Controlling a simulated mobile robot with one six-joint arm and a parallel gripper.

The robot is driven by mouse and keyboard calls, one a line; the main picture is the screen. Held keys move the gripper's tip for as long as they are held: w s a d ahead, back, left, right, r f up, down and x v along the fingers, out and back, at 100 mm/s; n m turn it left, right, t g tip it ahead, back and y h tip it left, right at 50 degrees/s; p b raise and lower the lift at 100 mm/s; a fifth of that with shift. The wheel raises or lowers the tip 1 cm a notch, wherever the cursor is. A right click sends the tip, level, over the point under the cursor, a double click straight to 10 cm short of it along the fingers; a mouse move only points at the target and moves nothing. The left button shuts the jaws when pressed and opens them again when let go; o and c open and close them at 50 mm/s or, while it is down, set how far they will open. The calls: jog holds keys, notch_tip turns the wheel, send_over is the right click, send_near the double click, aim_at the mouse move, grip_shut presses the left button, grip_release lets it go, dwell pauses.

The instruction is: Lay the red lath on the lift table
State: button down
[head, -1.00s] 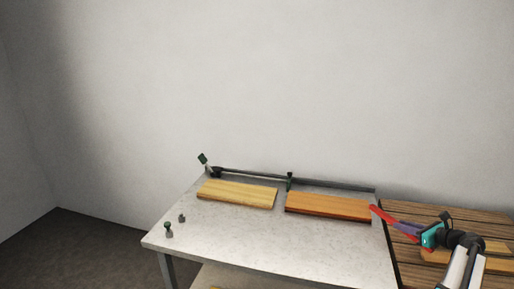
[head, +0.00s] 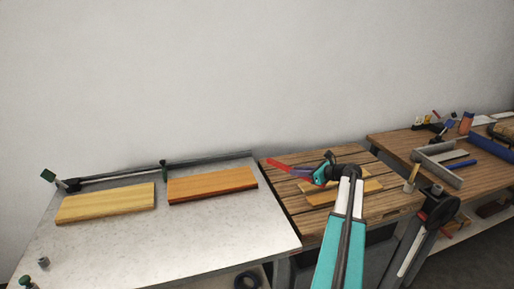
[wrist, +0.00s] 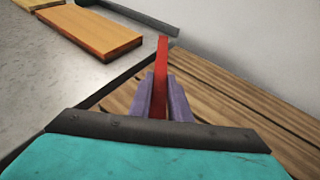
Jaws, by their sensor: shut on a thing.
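My gripper (head: 299,173) is shut on the red lath (head: 277,164), with its purple fingers on either side of it. The lath also shows in the wrist view (wrist: 162,60), where it points forward beyond the fingertips. In the head view its free end points left, near the gap between the grey-topped table (head: 215,225) and the slatted wooden table (head: 365,165). The lath appears held above the slatted table; the height is hard to judge. I cannot tell for certain which of these is the lift table.
A yellow board (head: 105,203) and an orange board (head: 212,185) lie on the grey top, before a dark rail (head: 120,175). Light wood pieces (head: 345,191) lie on the slatted table. A cluttered workbench (head: 410,147) stands at right. The grey top's front is mostly clear.

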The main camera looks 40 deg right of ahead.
jog(key=s+d+m+h+b, duration=0.1)
jog(key=s+d, duration=0.3)
jog(key=s+d+m+h+b, duration=0.1)
jog(key=s+d, duration=0.3)
jog(key=d, duration=0.1)
jog(key=s+d+m+h+b, duration=0.1)
jog(key=s+d, duration=0.2)
jog(key=d, duration=0.1)
jog(key=shift+s+d+r+h, duration=0.2)
jog(key=shift+s+d+h, duration=0.1)
jog(key=shift+s+h, duration=0.1)
jog(key=s+d+m+h, duration=0.1)
jog(key=s+d, duration=0.2)
jog(key=s, duration=0.2)
jog(key=s+d+r+m+h+b, duration=0.1)
jog(key=s+d, duration=0.3)
jog(key=s, duration=0.1)
jog(key=s+d+m+h+b, duration=0.1)
jog(key=s+d, duration=0.2)
jog(key=s, duration=0.2)
jog(key=shift+d+r+h, duration=0.2)
jog(key=shift+d+h, duration=0.1)
jog(key=shift+d, duration=0.1)
jog(key=shift+a, duration=0.1)
